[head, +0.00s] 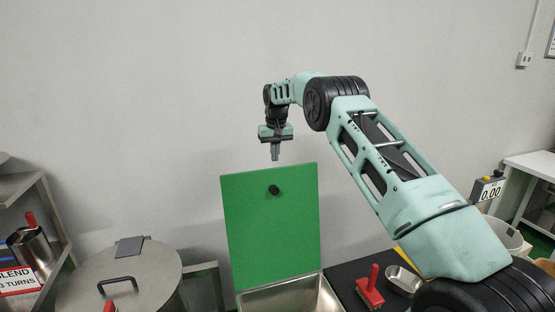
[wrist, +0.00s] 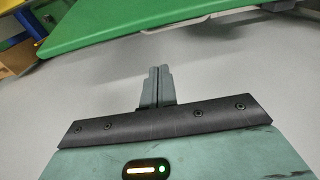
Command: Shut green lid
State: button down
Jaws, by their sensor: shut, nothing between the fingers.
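The green lid (head: 262,226) stands upright and open at the back of a steel bin (head: 290,297) in the head view. A black knob (head: 274,189) sits near its top edge. My gripper (head: 276,157) is shut and empty, pointing down just above the lid's top edge. In the wrist view the shut fingers (wrist: 158,72) point toward the green lid (wrist: 130,22), which crosses the top of the picture. A gap shows between the fingertips and the lid there. The inside bottom of the bin is cut off by the picture edge.
A large steel drum lid (head: 130,280) with a handle is left of the bin. A plain wall (head: 150,100) stands behind.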

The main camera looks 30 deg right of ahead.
jog(key=s+p, duration=0.1)
jog(key=s+f+p, duration=0.1)
jog(key=s+a+p, duration=0.1)
jog(key=shift+s+f, duration=0.25)
jog(key=shift+f, duration=0.1)
dwell(0.5)
